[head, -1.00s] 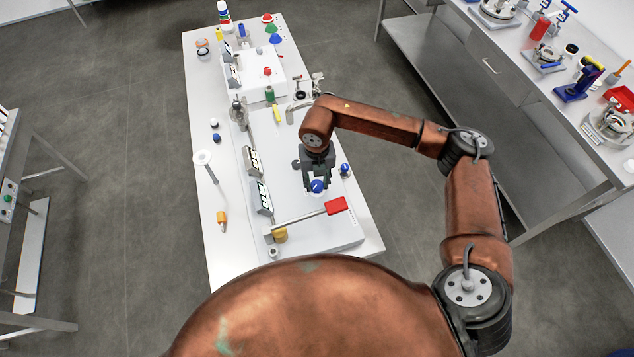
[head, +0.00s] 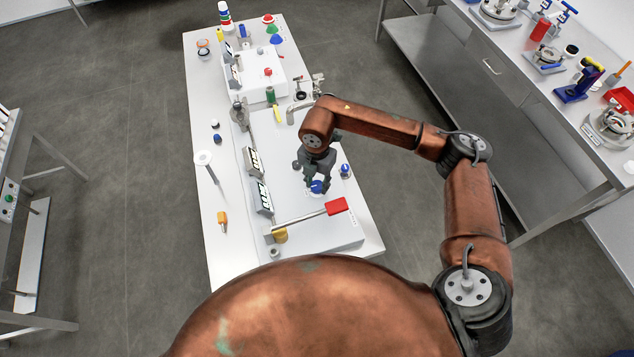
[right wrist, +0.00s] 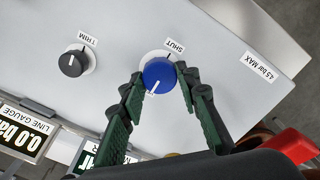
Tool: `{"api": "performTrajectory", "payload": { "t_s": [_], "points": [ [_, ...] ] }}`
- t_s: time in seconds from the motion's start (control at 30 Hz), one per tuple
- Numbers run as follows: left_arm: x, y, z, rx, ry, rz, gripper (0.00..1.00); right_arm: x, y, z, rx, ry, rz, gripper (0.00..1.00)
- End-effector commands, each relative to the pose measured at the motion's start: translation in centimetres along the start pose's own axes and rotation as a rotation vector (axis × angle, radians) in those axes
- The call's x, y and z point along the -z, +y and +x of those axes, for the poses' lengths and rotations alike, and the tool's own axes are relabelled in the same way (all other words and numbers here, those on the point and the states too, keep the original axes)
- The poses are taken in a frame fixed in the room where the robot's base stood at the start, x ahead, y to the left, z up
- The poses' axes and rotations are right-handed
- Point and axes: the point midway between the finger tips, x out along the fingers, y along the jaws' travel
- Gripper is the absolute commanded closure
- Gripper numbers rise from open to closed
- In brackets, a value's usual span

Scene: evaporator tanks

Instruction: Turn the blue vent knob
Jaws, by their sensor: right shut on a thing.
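The blue vent knob (head: 317,187) stands on a white panel, on a pale round base. It also shows in the right wrist view (right wrist: 159,75), with a white pointer line and a label reading SHUT beside it. My right gripper (head: 316,184) is over the knob, pointing down. In the right wrist view its two green-lined fingers (right wrist: 160,77) are on either side of the knob, shut on it. The left gripper does not show in either view.
A black TRIM knob (right wrist: 72,64) sits beside the blue one. A red-handled lever (head: 336,206) lies near the panel's front. A smaller blue-topped part (head: 345,170) stands right of the gripper. Digital gauges (head: 264,197) line the panel's left side.

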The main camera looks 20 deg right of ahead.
Motion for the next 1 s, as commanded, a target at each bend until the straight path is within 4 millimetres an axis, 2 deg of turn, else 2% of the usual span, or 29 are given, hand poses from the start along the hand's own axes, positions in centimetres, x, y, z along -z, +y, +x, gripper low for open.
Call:
{"api": "performTrajectory", "payload": {
  "t_s": [0.43,0.47,0.5,0.7,1.0],
  "points": [
    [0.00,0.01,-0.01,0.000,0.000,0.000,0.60,0.07,0.10,-0.06,-0.003,0.001,0.009,0.94],
    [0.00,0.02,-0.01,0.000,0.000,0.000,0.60,0.07,0.10,-0.06,-0.003,0.001,0.009,0.69],
    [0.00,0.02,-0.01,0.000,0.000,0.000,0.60,0.07,0.10,-0.06,-0.003,0.001,0.009,0.66],
    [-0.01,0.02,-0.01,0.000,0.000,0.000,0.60,0.04,0.06,-0.03,-0.002,0.000,0.009,0.53],
    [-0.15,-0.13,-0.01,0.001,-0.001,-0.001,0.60,0.00,0.05,-0.19,-0.001,0.000,0.009,0.53]
  ]
}}
